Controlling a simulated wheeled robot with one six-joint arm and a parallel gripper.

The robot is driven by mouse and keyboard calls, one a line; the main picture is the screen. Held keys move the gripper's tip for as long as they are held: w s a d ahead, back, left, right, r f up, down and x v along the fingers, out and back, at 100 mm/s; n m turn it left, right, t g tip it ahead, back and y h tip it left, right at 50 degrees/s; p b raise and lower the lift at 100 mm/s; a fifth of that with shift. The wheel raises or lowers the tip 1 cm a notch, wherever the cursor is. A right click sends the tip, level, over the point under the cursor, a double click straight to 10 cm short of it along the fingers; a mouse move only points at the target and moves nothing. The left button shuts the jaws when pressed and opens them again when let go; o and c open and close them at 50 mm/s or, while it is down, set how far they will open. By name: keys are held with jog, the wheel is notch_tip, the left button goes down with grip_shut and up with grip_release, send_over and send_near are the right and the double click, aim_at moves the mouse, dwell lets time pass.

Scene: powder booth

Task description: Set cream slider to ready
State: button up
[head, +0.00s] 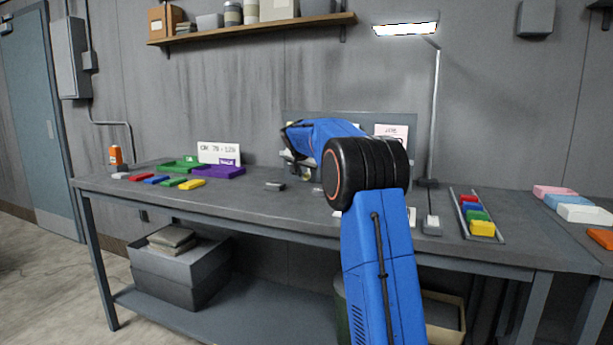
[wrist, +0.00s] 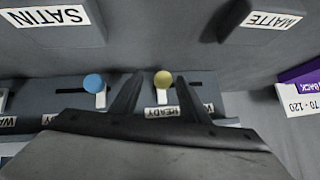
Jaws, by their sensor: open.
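In the wrist view, which is upside down, the cream slider's round knob (wrist: 163,79) stands on a pale stem over a dark slot in a grey panel. My gripper (wrist: 160,76) is open, with one finger on each side of the knob. I cannot tell whether either finger touches it. A label that seems to read READY (wrist: 161,112) lies below the knob in the picture. Another label (wrist: 208,108), partly hidden, lies right of the fingers. The slot shows right of the knob. In the head view my arm hides the sliders.
A blue slider knob (wrist: 93,83) is just left of my fingers. SATIN (wrist: 48,17) and MATTE (wrist: 272,19) signs stand on nearby parts. A purple tray (head: 218,171) and several coloured blocks lie left on the bench (head: 262,207). A rack (head: 476,215) of blocks lies right.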

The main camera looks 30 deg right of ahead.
jog(key=v, duration=1.7)
jog(key=shift+r, duration=0.1)
jog(key=s+a+f+n+y, duration=0.1)
jog(key=s+a+f+n, duration=0.15)
jog(key=s+a, duration=0.45)
jog(key=s+a+f+n+y, duration=0.1)
jog(key=s+a+f+n, duration=0.2)
jog(key=s, duration=0.8)
jog(key=s+a+f+n+y, duration=0.1)
jog(key=s+a+f, duration=0.4)
jog(key=s, duration=0.4)
jog(key=s+a+f+n+g+y, duration=0.1)
jog(key=s+a+f, duration=0.3)
jog(key=s+f, duration=0.6)
jog(key=s+a+f+n+g+y, duration=0.1)
jog(key=s+a+f+n, duration=0.3)
jog(key=s+f, duration=0.6)
jog(key=s+y, duration=0.1)
jog(key=s, duration=0.4)
jog(key=shift+s+a+f, duration=0.25)
jog(key=shift+s+f, duration=0.1)
jog(key=shift+f, duration=0.05)
